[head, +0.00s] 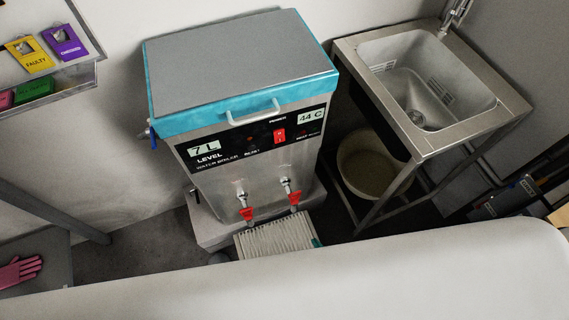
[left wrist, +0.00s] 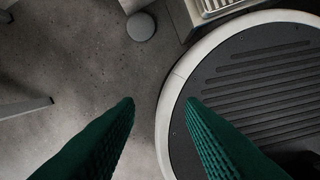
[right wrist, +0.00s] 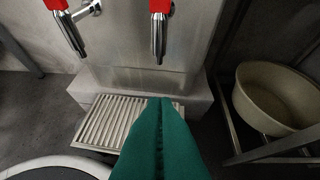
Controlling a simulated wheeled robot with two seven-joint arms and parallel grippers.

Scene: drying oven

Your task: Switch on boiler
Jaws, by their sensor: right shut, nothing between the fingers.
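The water boiler (head: 240,165) is a steel box with a blue-edged grey lid. Its dark front panel carries a red power switch (head: 279,136), a "7 L" display and a "44 C" display. I cannot tell the switch's rocker position. Two red-handled taps (head: 246,214) are below, and also show in the right wrist view (right wrist: 159,30). My right gripper (right wrist: 160,102) is shut and empty, in front of the boiler, below the taps and over the drip tray; only a green bit of it shows in the head view (head: 317,242). My left gripper (left wrist: 158,102) is open and empty above the floor.
A slatted drip tray (head: 275,240) sits at the boiler's foot. A steel sink (head: 430,85) stands to the right, with a beige bucket (head: 367,170) under it. A pink glove (head: 20,270) lies at far left. Tags hang on the left wall rack (head: 60,85).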

